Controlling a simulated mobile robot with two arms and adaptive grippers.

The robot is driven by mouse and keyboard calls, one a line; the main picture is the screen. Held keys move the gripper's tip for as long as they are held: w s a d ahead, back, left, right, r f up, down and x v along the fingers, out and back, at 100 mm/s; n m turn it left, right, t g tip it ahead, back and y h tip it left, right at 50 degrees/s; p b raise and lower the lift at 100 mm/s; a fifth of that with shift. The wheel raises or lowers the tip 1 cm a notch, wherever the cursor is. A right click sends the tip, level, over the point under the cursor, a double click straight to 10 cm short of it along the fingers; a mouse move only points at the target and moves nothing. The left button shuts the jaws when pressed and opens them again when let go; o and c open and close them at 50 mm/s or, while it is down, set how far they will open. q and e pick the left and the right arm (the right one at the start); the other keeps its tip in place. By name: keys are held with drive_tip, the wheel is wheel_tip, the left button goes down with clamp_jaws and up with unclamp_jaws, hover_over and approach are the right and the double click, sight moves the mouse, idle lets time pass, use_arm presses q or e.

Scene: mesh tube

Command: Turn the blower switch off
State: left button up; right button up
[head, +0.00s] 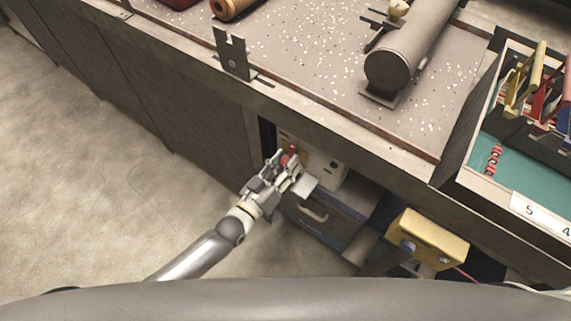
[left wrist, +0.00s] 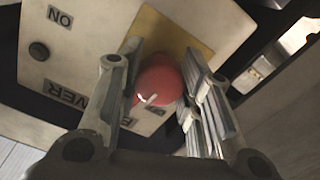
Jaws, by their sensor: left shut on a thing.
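The blower switch has a red round knob (left wrist: 160,82) on a yellow plate (left wrist: 172,30) set in a pale panel (left wrist: 85,28). The panel carries an ON label (left wrist: 60,17) and a partly covered label ending in "WER" (left wrist: 68,92), both upside down in the left wrist view. The red knob also shows in the head view (head: 289,155), on the bench front. My left gripper (head: 284,168) is shut on the red knob, with one finger on each side. The fingers hide part of the plate and labels. My right gripper is in neither view.
Above the panel is the speckled benchtop (head: 300,50) with a grey cylinder (head: 405,50). A drawer (head: 325,220) lies below the panel. A yellow box (head: 430,238) stands to the right, under a teal-lined tray (head: 520,178). The floor (head: 90,200) at left is clear.

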use_arm(q)
drive_tip(key=shift+o, duration=0.4)
drive_tip(key=n, duration=0.3)
drive_tip(key=shift+r+b, duration=0.1)
drive_tip(key=shift+b, duration=0.2)
drive_tip(key=shift+w+r+n, duration=0.15)
drive_tip(key=shift+w+n, duration=0.05)
drive_tip(key=shift+n, duration=0.2)
drive_tip(key=o, duration=1)
drive_tip(key=shift+c, duration=0.2)
drive_tip(key=shift+a, duration=0.1)
drive_tip(key=shift+s, duration=0.15)
drive_tip(key=shift+s+a+f, duration=0.15)
drive_tip(key=shift+s+f, duration=0.05)
drive_tip(key=shift+f, duration=0.05)
drive_tip(key=v, duration=1.1)
drive_tip(key=shift+r, duration=0.15)
drive_tip(key=shift+s+a, duration=0.1)
drive_tip(key=shift+s, duration=0.05)
